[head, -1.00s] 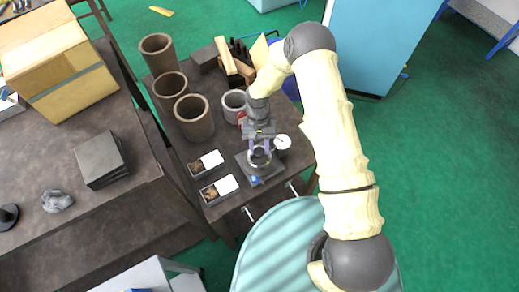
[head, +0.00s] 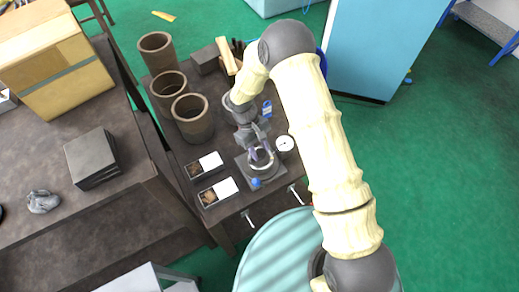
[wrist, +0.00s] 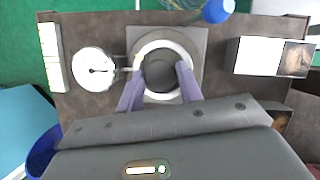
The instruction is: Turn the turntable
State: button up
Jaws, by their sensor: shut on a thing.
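The turntable is a pale ring (head: 263,168) on a dark square base plate (head: 273,182), near the front of the dark bench. In the wrist view the ring (wrist: 190,50) surrounds a dark round centre piece (wrist: 160,75). My gripper (head: 261,155) reaches down over it. A white dial gauge (head: 284,144) stands beside the ring, on the left in the wrist view (wrist: 93,69).
Two small boxes with white lids, one of them here (head: 217,192), lie left of the plate. Brown cylinders (head: 193,119) stand behind them. A dark block (head: 205,60) and wooden piece (head: 229,58) are at the back. Handles (head: 249,217) stick out at the bench front.

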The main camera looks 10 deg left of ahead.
jog(key=shift+a, duration=0.1)
dwell(0.3)
jog(key=o, duration=1)
jog(key=shift+r, duration=0.1)
jog(key=b+v, duration=0.3)
jog(key=v, duration=1.4)
jog(key=shift+r+b, duration=0.15)
jog(key=shift+b, duration=0.25)
jog(key=s+d+r+m+t+y, duration=0.1)
jog(key=d+r+m, duration=0.1)
jog(key=d, duration=0.5)
jog(key=s+d+r+m+t+y, duration=0.1)
jog(key=s+d+m+y, duration=0.1)
jog(key=d, duration=0.5)
jog(key=s+d+m+t, duration=0.1)
jog(key=s+d+m, duration=0.1)
jog(key=s+d, duration=0.1)
jog(key=s+d+m+t, duration=0.1)
jog(key=s+d+m, duration=0.1)
jog(key=d, duration=0.3)
jog(key=s+d+r+m+t, duration=0.1)
jog(key=s+d+m, duration=0.1)
jog(key=s+d, duration=0.2)
jog(key=shift+s+d+y, duration=0.3)
jog(key=shift+s+d, duration=0.1)
jog(key=shift+d, duration=0.05)
